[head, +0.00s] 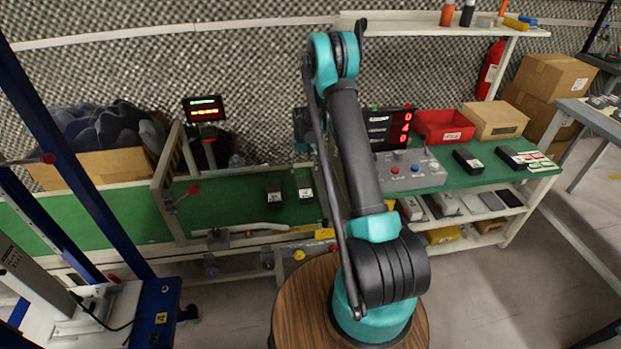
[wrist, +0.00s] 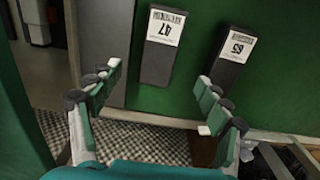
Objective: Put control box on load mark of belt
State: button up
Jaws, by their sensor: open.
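Two dark boxes with white labels lie on the green belt (head: 110,218) in the head view, a left one (head: 274,192) and a right one (head: 306,188). The wrist view shows two such boxes, one labelled 47 (wrist: 162,45) and one labelled 65 (wrist: 230,55). Two more dark boxes, one (head: 467,160) and another (head: 511,158), lie on the green bench at right. I cannot tell which is the control box. My gripper (wrist: 160,108) is open and empty, its fingers spread below the labelled boxes in the wrist view. I cannot make out a load mark.
A grey button panel (head: 410,172) stands on the bench (head: 440,188), with a red bin (head: 444,126) and a cardboard box (head: 495,120) behind. A frame (head: 166,190) spans the belt at left. A lit display (head: 204,108) stands behind it. The belt left of the frame looks clear.

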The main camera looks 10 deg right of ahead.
jog(key=s+d+r+t, duration=0.2)
jog(key=s+d+r, duration=0.1)
jog(key=s+r, duration=1.5)
jog(key=s+d+r+t, duration=0.1)
jog(key=s+r+t, duration=0.1)
jog(key=s, duration=2.1)
jog(key=shift+s+r, duration=0.3)
jog(key=shift+r, duration=0.05)
